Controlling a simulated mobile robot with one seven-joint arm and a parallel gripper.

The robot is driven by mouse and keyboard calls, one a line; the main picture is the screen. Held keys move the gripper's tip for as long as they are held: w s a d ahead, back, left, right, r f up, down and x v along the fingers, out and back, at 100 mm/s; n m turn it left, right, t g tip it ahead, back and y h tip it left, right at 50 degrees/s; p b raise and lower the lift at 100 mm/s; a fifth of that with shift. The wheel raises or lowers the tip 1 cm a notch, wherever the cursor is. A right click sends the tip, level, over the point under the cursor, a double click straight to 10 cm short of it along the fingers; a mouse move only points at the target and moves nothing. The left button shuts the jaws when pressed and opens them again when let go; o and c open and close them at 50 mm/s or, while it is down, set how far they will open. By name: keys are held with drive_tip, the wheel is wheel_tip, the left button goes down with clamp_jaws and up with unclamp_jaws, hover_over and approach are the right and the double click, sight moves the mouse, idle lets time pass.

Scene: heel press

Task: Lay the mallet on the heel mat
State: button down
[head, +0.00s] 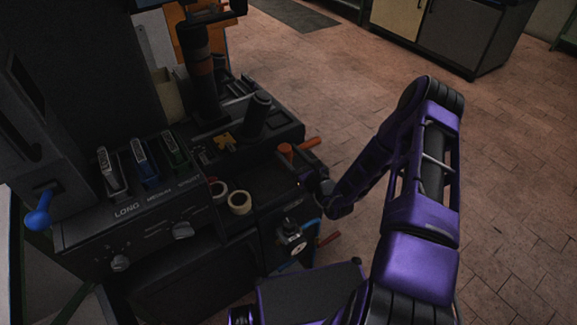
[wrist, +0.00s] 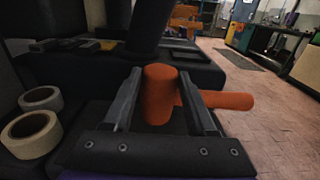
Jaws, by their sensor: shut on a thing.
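The orange mallet (wrist: 160,92) is between the two dark fingers of my gripper (wrist: 162,98) in the wrist view. My gripper is shut on it. Its thick rounded part stands upright between the fingers and its handle points right. In the head view the mallet (head: 286,153) is at the right edge of the black bench, handle pointing right. My gripper is dark against the bench there and hard to make out. I cannot tell the heel mat apart from the dark bench surfaces. Whether the mallet touches the surface under it is hidden by the gripper.
Two pale tape rolls (head: 239,202) lie left of the mallet. A black upright cylinder (head: 257,114) stands behind it. Open floor lies right.

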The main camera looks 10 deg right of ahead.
drive_tip(key=shift+f+b, duration=0.45)
drive_tip(key=shift+f, duration=1.5)
drive_tip(key=shift+c, duration=1)
unclamp_jaws()
drive_tip(key=shift+f, duration=0.15)
drive_tip(key=p+v, duration=0.1)
drive_tip(key=v, duration=1.1)
